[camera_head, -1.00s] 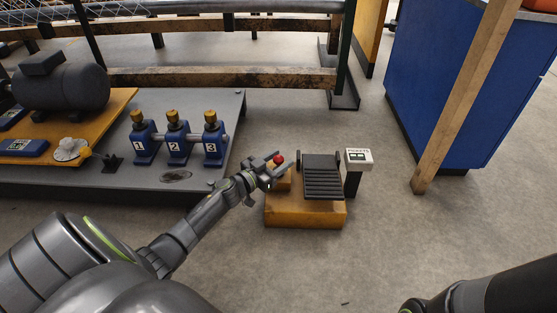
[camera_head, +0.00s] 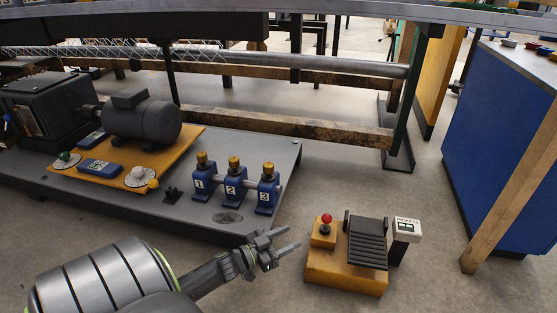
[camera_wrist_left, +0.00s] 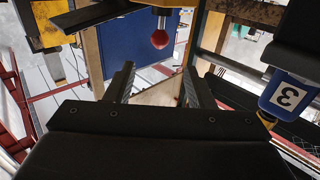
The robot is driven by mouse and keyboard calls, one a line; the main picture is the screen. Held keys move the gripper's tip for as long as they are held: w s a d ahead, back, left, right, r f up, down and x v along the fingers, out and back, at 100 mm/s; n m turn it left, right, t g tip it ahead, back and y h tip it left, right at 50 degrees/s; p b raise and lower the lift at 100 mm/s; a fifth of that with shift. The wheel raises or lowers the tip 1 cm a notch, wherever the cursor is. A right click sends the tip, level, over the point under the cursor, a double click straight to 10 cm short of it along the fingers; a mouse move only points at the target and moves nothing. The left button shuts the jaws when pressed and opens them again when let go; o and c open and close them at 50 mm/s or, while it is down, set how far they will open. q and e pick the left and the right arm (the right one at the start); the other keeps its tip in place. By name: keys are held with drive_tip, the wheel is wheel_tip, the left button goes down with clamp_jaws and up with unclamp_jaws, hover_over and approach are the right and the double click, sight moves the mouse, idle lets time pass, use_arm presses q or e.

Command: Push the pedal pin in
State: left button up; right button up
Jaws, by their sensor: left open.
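The pedal pin shows as a red ball knob (camera_head: 326,218) on a small yellow block (camera_head: 323,236), beside the black ribbed pedal (camera_head: 367,241). Both are on a yellow base (camera_head: 345,278) on the floor. How deep the pin sits I cannot tell. My left gripper (camera_head: 288,243) is open and empty, left of the knob and apart from it. In the left wrist view, the red knob (camera_wrist_left: 160,40) appears beyond the two spread fingers (camera_wrist_left: 158,85), hanging on a short pale stem in the upside-down picture. My right gripper is not in view.
A small white sign box (camera_head: 407,226) stands right of the pedal. Blue numbered posts (camera_head: 236,185) stand on a grey platform (camera_head: 283,160) to the left. A wooden post (camera_head: 512,200) and a blue cabinet (camera_head: 495,130) stand at the right.

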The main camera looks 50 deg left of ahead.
use_arm(q)
drive_tip(key=v, duration=0.2)
drive_tip(key=shift+s+a, duration=0.15)
drive_tip(key=shift+s, duration=0.15)
idle(0.3)
